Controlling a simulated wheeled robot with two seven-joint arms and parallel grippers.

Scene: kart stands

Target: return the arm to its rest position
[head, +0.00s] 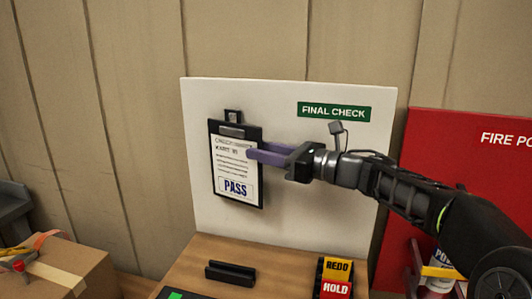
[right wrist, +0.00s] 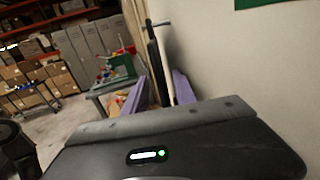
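A black clipboard (head: 236,202) with a white sheet marked PASS hangs on the white FINAL CHECK board (head: 300,215). My right gripper (head: 262,150) is at its right edge, with purple fingers pointing left. One finger overlaps the front of the sheet. In the right wrist view the fingers (right wrist: 158,92) stand apart, with the clipboard (right wrist: 155,65) seen edge-on between them and a visible gap to each side. The clipboard's top is at a small hook or peg (right wrist: 160,23). My left gripper is not in view.
Below the board, a wooden surface (head: 205,252) carries a black holder (head: 230,272) and REDO (head: 337,270) and HOLD (head: 335,290) blocks. A red panel (head: 440,150) is at right. A cardboard box (head: 75,270) is at lower left.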

